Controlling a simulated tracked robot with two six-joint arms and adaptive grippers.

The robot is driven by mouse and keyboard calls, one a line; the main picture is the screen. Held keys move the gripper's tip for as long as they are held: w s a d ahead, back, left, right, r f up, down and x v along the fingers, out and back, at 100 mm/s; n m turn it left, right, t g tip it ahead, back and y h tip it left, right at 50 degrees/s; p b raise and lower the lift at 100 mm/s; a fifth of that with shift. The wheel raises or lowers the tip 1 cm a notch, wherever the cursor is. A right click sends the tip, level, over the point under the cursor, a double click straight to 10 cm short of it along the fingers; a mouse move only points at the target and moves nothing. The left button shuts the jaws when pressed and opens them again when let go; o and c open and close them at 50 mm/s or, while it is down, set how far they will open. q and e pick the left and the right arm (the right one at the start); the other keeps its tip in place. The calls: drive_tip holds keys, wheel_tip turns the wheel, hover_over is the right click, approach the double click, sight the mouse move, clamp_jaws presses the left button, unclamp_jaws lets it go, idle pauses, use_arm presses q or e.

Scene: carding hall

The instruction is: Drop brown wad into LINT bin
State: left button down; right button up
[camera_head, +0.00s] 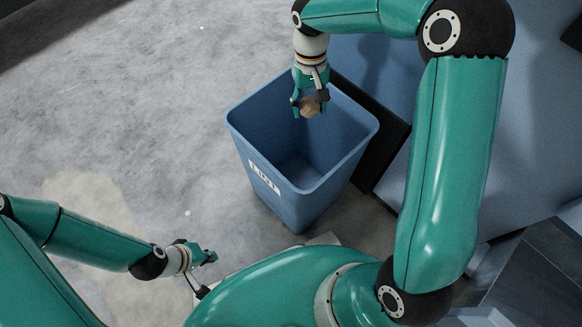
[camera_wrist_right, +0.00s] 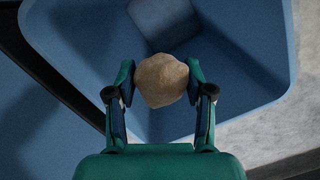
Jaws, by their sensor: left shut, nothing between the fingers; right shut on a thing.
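The blue LINT bin (camera_head: 250,124) stands on the floor in the middle of the head view, open at the top, with a white LINT label on its near side. My right gripper (camera_head: 309,108) is over the bin's opening, towards its far rim. It is shut on the brown wad (camera_head: 310,107), a small rounded lump. In the right wrist view the wad (camera_wrist_right: 161,80) sits between the two fingers, with the bin's interior (camera_wrist_right: 225,60) behind it. My left gripper (camera_head: 212,257) is low at the left, away from the bin, shut and empty.
A dark panel edge and a blue machine surface (camera_head: 380,85) stand right behind the bin. The grey concrete floor (camera_head: 120,100) left of the bin is open, with a few small white specks on it.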

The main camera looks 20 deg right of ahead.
drive_tip(key=shift+f+b, duration=1.25)
drive_tip(key=shift+f, duration=0.6)
drive_tip(key=o, duration=1)
drive_tip(key=shift+r, duration=0.1)
drive_tip(key=r, duration=0.4)
drive_tip(key=w+r, duration=0.1)
drive_tip(key=r, duration=0.6)
drive_tip(key=shift+w+d+r, duration=0.15)
drive_tip(key=shift+w+r, duration=0.15)
drive_tip(key=shift+w, duration=0.1)
